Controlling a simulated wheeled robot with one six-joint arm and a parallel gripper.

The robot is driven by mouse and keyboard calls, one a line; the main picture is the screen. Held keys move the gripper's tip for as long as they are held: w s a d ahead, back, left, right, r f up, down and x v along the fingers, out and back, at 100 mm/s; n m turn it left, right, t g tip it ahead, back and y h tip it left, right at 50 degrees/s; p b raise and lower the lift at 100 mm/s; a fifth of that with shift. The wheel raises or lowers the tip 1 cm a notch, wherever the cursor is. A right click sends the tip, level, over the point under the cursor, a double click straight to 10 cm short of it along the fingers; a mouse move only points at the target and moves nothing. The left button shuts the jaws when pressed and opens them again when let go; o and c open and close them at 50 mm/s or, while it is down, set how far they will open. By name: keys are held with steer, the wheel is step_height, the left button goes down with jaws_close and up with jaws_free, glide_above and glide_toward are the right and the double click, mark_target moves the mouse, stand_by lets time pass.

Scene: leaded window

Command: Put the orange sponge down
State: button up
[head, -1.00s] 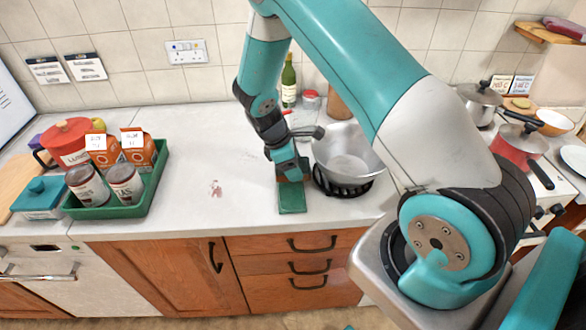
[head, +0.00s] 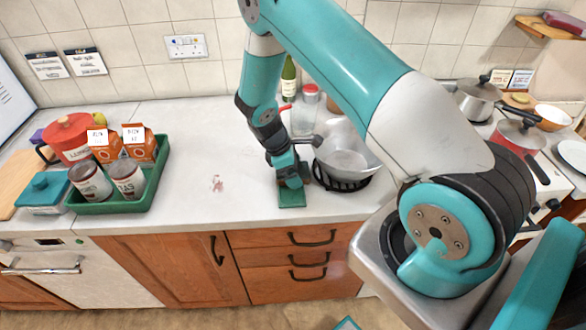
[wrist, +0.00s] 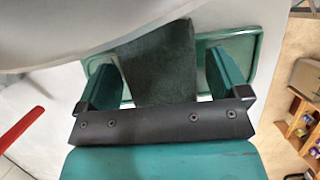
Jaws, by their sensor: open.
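I see nothing clearly orange that I can name as the sponge. A dark grey-green block (wrist: 160,62) lies between the fingers of my gripper (wrist: 165,75) in the wrist view, with a gap on either side. The fingers are apart and the block looks ungripped. Under it is a small green tray (wrist: 252,45), whose rim shows past both fingers. In the head view my gripper (head: 292,181) is low over this tray (head: 292,201) on the white counter. The block is hidden there by my gripper.
A metal pan (head: 345,155) stands on a black stand close right of my gripper. A clear jar (head: 303,118) and a green bottle (head: 289,80) stand behind. A larger green tray (head: 112,206) with tins and cartons is at the left. The counter between is clear, apart from a reddish stain (head: 216,183).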

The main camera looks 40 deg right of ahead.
steer(key=a+r+m+t+y+b, duration=0.15)
steer(key=a+r, duration=0.25)
steer(key=r, duration=0.5)
steer(key=a+r+n+b, duration=0.1)
steer(key=a+r+b, duration=0.1)
steer(key=a+r, duration=0.45)
steer(key=s+a+r+m+y, duration=0.1)
steer(key=s+a+r+y, duration=0.1)
steer(key=s+a+r, duration=0.2)
steer(key=s+a+r+m+y, duration=0.1)
steer(key=s+a+r, duration=0.3)
steer(key=s, duration=0.7)
steer(key=s+a+r+m+t+y, duration=0.1)
steer(key=s+a+r+y, duration=0.2)
steer(key=s+r, duration=0.3)
steer(key=shift+s+a+r+m, duration=0.2)
steer(key=shift+s+a+m, duration=0.15)
steer(key=shift+s+a, duration=0.25)
steer(key=shift+b, duration=0.3)
steer(key=shift+d+f+b, duration=0.1)
steer(key=shift+f+b, duration=1.5)
steer(key=shift+f, duration=0.05)
